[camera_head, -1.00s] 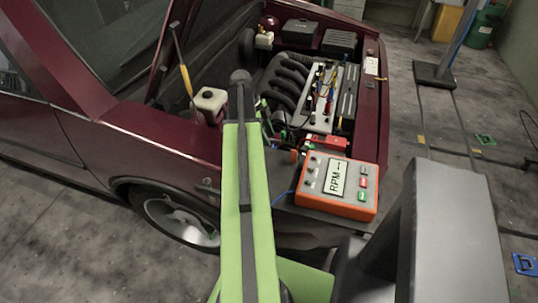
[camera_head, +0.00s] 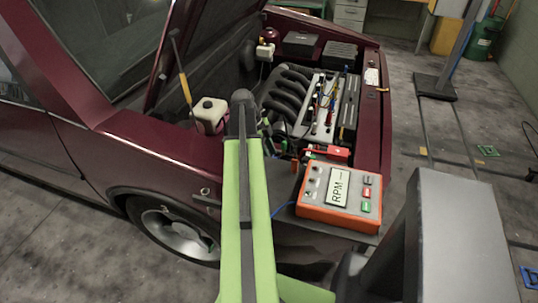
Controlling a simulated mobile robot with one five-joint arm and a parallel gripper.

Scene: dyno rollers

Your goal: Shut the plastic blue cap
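I cannot make out a blue cap on any container in this view. A whitish reservoir (camera_head: 210,116) stands at the near-left edge of the open engine bay, with a small dark spot on its top. My green arm reaches up the middle of the picture to a dark grey joint just right of this reservoir. My gripper is hidden behind the arm, so its fingers and anything between them do not show. A second small reservoir (camera_head: 265,50) with a red top beside it sits deeper in the bay.
An orange RPM meter (camera_head: 340,200) rests at the car's front, right of my arm. The dark red car (camera_head: 150,150) has its hood raised, with a yellow-handled rod (camera_head: 185,86) at the left. A blue object (camera_head: 530,280) lies on the floor at the right.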

